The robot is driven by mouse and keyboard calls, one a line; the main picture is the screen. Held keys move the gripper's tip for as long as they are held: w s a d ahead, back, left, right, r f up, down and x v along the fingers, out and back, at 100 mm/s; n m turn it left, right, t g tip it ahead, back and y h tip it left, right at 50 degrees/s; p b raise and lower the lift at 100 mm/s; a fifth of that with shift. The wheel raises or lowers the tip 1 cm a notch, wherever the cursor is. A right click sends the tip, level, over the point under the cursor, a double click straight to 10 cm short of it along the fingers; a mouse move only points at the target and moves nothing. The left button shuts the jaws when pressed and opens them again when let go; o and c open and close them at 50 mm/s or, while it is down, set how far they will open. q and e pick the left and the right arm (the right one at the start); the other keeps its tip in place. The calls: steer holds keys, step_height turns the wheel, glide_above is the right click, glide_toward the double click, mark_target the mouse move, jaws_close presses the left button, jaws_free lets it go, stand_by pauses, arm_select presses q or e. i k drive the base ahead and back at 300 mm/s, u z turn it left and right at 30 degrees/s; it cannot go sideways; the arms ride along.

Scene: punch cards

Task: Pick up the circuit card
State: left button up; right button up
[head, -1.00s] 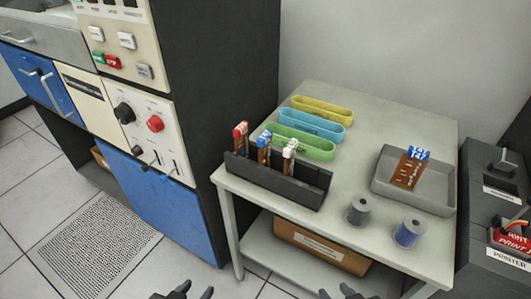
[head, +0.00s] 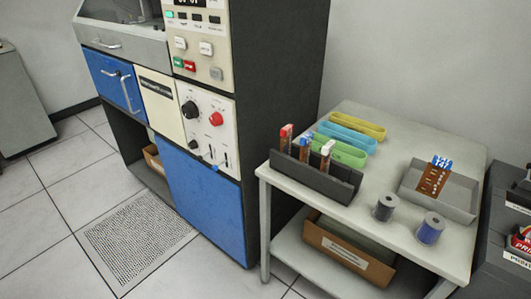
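A brown circuit card (head: 433,179) with a blue top edge bearing white marks leans in a grey tray (head: 466,214) on the right of the table. More brown cards stand upright in a dark rack (head: 315,181) at the table's left front: one with a red top (head: 286,137), one with a blue top (head: 305,147) and one with a white top (head: 326,154). Their lower parts are hidden by the rack. Neither of my grippers is in view.
The grey table (head: 410,150) also holds yellow (head: 358,126), blue (head: 346,137) and green (head: 338,151) loops and two spools (head: 385,208) (head: 430,228). A cardboard box (head: 348,252) sits on its lower shelf. A tall machine (head: 205,195) stands left. Floor in front is open.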

mark_target(306, 140)
steer(key=u, duration=0.6)
steer(key=i, duration=0.8)
steer(key=z, duration=2.45)
